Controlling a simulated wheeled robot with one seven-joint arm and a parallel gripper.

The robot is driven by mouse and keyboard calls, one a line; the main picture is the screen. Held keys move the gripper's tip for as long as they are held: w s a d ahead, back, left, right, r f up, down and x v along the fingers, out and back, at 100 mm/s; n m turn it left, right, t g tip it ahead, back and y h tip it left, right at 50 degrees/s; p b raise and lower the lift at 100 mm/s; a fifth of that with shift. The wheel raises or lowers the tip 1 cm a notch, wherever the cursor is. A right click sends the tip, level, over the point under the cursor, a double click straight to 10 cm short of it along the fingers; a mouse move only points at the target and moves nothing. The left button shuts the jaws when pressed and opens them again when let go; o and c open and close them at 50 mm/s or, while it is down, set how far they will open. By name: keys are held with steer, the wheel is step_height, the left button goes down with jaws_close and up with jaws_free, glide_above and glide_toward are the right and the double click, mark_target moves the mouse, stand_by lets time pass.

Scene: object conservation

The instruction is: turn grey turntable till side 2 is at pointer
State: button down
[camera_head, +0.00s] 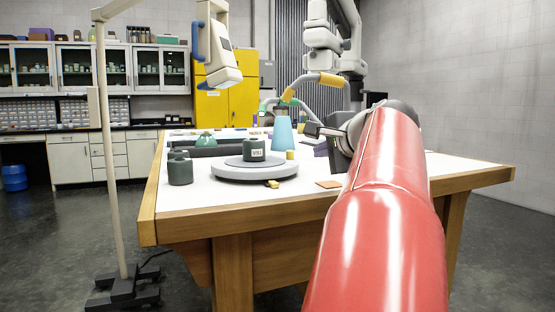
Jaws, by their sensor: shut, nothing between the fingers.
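The grey turntable (228,172) sits near the front left of the white table. A dark green jar with a pale label (254,150) stands upright on it; the label's marks are too small to read. A small yellow piece with a dark part (272,184) lies at the turntable's front edge; I cannot tell if it is the pointer. No side number is legible. My gripper (312,130) is at the end of my red arm, to the right of the turntable and apart from it. It is shut and holds nothing.
Dark jars (180,170) stand just left of the turntable. A blue conical vessel (282,136) and a small yellow block (290,155) are behind it to the right. An orange-brown flat piece (328,184) lies near the front edge. A pale stand (112,160) rises left of the table.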

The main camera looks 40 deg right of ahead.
mark_target(292, 157)
steer(key=p+x, duration=0.1)
steer(key=x, duration=0.3)
steer(key=p+x, duration=0.1)
steer(key=x, duration=0.4)
steer(key=r+p+x, duration=0.1)
steer(key=p+x, duration=0.1)
steer(key=x, duration=0.2)
steer(key=shift+w+d+f, duration=0.1)
steer(key=shift+w+d, duration=0.15)
steer(key=shift+w, duration=0.25)
steer(key=shift+w+y, duration=0.1)
steer(key=shift+y, duration=0.2)
